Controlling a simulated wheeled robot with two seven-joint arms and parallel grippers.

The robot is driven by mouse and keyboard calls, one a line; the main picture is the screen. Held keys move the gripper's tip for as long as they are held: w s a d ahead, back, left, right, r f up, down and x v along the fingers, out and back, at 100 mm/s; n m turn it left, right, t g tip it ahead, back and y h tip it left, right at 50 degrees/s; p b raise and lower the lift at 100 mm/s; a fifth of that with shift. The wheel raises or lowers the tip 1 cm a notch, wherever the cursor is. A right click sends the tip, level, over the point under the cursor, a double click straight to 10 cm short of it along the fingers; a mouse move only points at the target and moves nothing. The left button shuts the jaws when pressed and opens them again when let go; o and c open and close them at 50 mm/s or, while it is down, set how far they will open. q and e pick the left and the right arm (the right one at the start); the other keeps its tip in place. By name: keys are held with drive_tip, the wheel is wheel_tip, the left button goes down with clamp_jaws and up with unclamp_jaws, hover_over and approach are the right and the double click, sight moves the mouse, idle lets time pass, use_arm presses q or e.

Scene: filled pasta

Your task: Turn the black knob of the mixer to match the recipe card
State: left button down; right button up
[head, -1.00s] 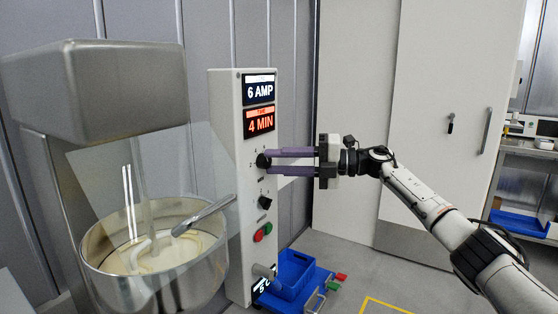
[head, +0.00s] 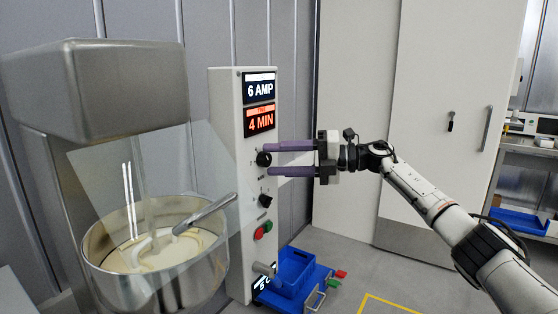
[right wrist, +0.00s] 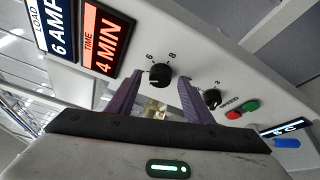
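The mixer's white control panel (head: 226,130) carries an upper black knob (head: 263,159) and a lower black knob (head: 265,201). My right gripper (head: 270,159) is open, with one purple finger above the upper knob and one below it. In the right wrist view the upper knob (right wrist: 160,75) sits between and just beyond the fingertips, with gaps on both sides. A pale mark shows on its left side, and "6" and "8" are printed near it. The lower knob (right wrist: 212,98), beside "SPEED", is outside the fingers. I see no recipe card. My left gripper is not in view.
The panel displays (head: 259,104) read 6 AMP and 4 MIN. Red and green buttons (head: 263,230) sit below the knobs. A steel bowl (head: 110,262) of pale dough stands left behind a clear guard. A blue crate (head: 296,273) is on the floor by the panel.

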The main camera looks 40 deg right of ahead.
drive_tip(key=f+b+v, duration=0.1)
drive_tip(key=b+v, duration=0.1)
drive_tip(key=v, duration=0.8)
drive_tip(key=shift+r, duration=0.5)
drive_tip(key=shift+s+d, duration=0.15)
